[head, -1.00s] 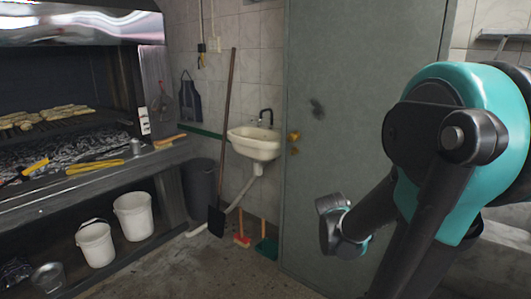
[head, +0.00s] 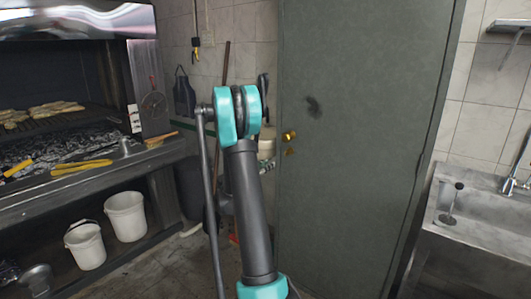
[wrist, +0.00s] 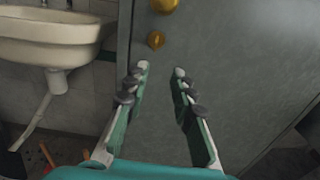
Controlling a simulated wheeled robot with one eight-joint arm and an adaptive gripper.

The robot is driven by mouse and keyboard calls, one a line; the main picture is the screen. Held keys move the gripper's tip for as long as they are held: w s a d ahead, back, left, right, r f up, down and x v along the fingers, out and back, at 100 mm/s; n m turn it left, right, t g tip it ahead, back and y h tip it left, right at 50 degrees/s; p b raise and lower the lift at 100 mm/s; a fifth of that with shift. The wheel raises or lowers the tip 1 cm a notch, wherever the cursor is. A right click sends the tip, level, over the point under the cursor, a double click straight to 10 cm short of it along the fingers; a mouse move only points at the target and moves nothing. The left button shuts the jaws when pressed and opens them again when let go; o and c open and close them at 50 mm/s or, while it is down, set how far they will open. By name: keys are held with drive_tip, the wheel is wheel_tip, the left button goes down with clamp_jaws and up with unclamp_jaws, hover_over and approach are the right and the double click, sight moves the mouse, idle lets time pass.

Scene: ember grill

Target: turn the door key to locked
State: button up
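The grey-green door (head: 350,190) is shut and fills the middle of the head view. A brass knob (head: 289,136) sits at its left edge, with a smaller brass piece (head: 291,152) just below that looks like the key or lock. In the wrist view the knob (wrist: 165,5) is cut by the top edge and the smaller brass piece (wrist: 155,40) is below it. I cannot tell which way the key points. My gripper (wrist: 161,69) is open and empty, with its fingertips below the brass piece and apart from it. My arm largely hides it in the head view.
A white washbasin (wrist: 50,35) is left of the door. A steel sink (head: 480,225) stands on the right. The grill (head: 60,150) and white buckets (head: 125,216) are at the left. A broom handle leans behind my arm.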

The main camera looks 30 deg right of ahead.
approach(287, 152)
drive_tip(key=x, duration=1)
drive_tip(key=shift+w+f, duration=0.15)
clamp_jaws()
